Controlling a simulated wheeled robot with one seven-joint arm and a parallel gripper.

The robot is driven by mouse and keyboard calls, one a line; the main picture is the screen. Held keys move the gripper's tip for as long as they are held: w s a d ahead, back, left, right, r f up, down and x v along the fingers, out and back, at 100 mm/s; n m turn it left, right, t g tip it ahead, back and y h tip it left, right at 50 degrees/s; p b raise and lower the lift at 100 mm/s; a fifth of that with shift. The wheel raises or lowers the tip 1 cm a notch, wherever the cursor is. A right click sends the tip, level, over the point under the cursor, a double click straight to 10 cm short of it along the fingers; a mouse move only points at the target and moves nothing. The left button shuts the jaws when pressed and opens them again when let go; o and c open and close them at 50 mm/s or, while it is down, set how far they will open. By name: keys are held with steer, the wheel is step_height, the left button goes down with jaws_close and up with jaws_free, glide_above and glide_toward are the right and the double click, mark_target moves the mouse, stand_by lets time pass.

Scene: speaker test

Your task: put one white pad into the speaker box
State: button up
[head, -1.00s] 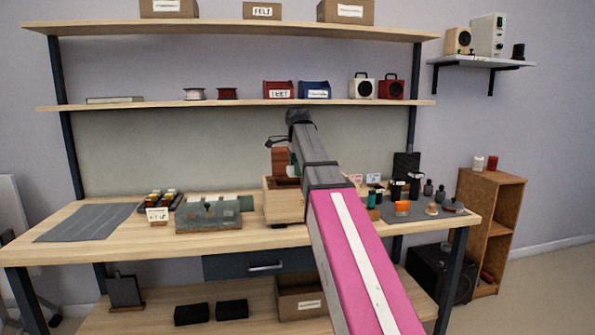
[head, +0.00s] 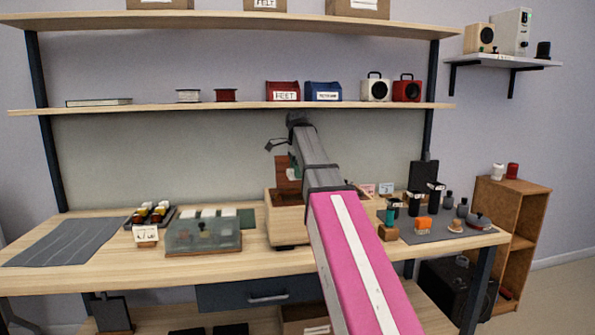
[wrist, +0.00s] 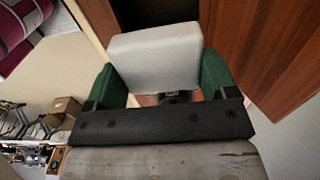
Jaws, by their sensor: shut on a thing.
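In the wrist view a white pad (wrist: 155,60) is gripped between the two green fingers of my gripper (wrist: 160,80). Beyond it are red-brown wood panels and a dark gap; I cannot tell whether the pad touches them. In the head view the speaker box (head: 287,224) is a pale wooden box on the bench, open at the top, with red-brown wood inside and above it. My arm hides most of my gripper there; a little green shows just above the box. Other white pads (head: 208,213) lie in a clear-fronted tray left of the box.
A grey mat (head: 65,240) covers the bench's left end. A small rack of parts (head: 153,214) with a label stands beside the tray. Shelves (head: 220,106) cross above the bench.

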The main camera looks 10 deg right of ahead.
step_height(320, 180, down, 10)
stand_by(1.0)
steer(key=o, duration=0.8)
steer(key=shift+r, duration=0.15)
step_height(320, 180, up, 11)
steer(key=shift+f, duration=0.15)
stand_by(0.5)
